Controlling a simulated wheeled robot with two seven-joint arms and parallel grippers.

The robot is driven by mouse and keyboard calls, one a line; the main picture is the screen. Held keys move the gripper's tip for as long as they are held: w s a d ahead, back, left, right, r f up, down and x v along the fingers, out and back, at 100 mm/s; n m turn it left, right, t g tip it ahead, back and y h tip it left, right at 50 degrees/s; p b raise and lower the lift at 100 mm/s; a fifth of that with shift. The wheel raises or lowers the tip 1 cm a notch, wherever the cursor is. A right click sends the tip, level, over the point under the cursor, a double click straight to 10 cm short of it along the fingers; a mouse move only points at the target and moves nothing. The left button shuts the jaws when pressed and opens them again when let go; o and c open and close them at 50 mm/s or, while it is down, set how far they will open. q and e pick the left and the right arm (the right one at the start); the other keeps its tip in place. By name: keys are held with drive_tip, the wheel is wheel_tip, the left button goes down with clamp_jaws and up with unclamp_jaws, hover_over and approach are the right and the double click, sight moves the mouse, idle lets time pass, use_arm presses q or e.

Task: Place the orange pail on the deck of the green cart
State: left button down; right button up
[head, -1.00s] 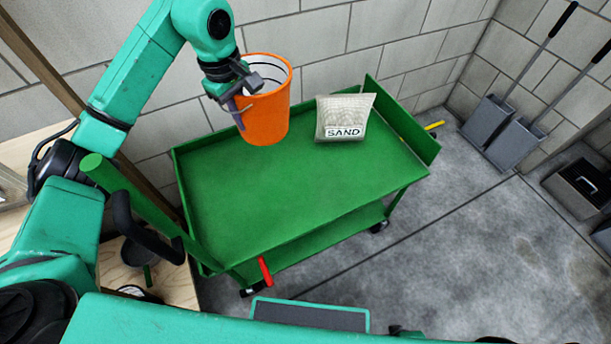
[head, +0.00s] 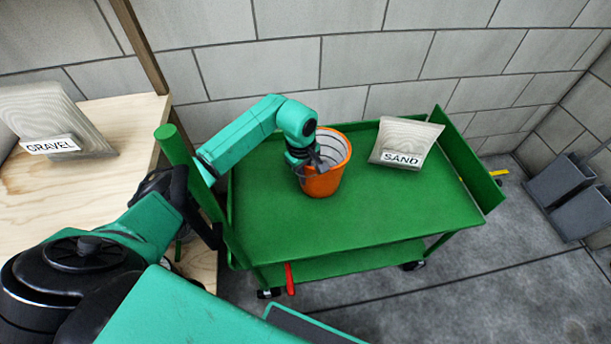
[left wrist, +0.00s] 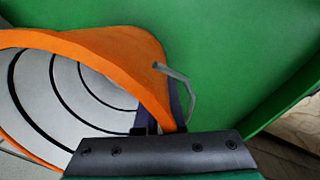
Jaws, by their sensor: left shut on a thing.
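The orange pail (head: 322,184) is upright at the back left part of the green cart's deck (head: 370,217). Its base appears to be on or just above the deck; I cannot tell which. My left gripper (head: 312,165) is shut on the pail's rim at its left side. In the left wrist view the pail (left wrist: 120,62) shows its pale inside with dark rings, and the gripper (left wrist: 160,125) has its fingers at the rim. Green deck (left wrist: 230,50) fills the space beyond. My right gripper is not in view.
A SAND bag (head: 405,142) lies on the deck right of the pail. A GRAVEL bag (head: 55,125) stands on a wooden bench (head: 125,115) at left. The cart's green handle post (head: 180,150) is close to my left arm. The deck's front is clear.

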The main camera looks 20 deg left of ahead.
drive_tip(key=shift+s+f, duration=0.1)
use_arm(q)
drive_tip(key=c, duration=1.4)
unclamp_jaws()
drive_tip(key=shift+f, duration=0.1)
drive_tip(key=shift+c, duration=0.2)
drive_tip(key=o, duration=0.4)
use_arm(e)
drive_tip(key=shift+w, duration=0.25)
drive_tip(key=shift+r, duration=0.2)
use_arm(q)
drive_tip(key=r, duration=0.8)
drive_tip(key=s+r, duration=0.1)
drive_tip(key=r, duration=0.3)
drive_tip(key=shift+a+r+p, duration=0.15)
drive_tip(key=shift+a+p, duration=0.1)
drive_tip(key=shift+p, duration=0.15)
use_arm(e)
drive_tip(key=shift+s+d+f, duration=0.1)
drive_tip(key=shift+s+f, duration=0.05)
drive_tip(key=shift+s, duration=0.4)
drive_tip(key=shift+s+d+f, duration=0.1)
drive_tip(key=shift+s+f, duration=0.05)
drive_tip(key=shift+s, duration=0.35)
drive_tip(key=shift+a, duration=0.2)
